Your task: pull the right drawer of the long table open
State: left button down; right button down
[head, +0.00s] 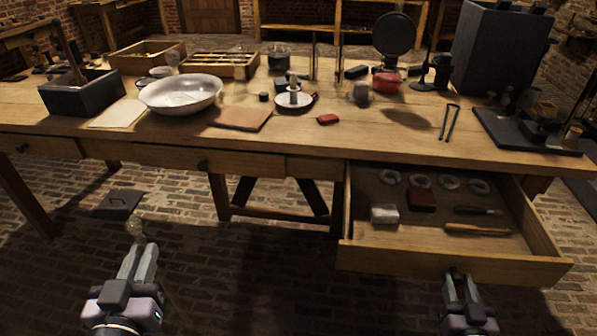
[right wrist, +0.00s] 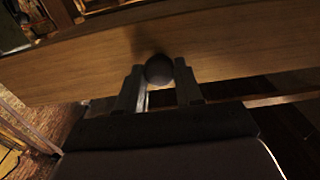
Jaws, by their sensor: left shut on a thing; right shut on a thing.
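The long table (head: 370,142) has its right drawer (head: 440,262) standing open, pulled out toward me. My right gripper (head: 458,278) is at the middle of the drawer's front. In the right wrist view my right gripper (right wrist: 160,88) has its fingers on both sides of the dark round knob (right wrist: 159,69), shut on it. My left gripper (head: 139,258) is low at the left, away from the table, shut on a small blurred glassy thing (head: 135,228).
The table's other drawers are closed; one has a dark knob (head: 203,165). The tabletop carries a white bowl (head: 181,95), a candle holder (head: 294,100), a red pot (head: 386,81) and a dark box (head: 82,95). A dark square plate (head: 119,204) lies on the brick floor.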

pick_arm(q)
jog(key=shift+s+r, duration=0.15)
jog(key=shift+r, duration=0.2)
pick_arm(e)
jog(key=shift+v, duration=0.9)
jog(key=c, duration=0.8)
grip_release()
pick_arm(q)
jog(key=shift+s, duration=0.1)
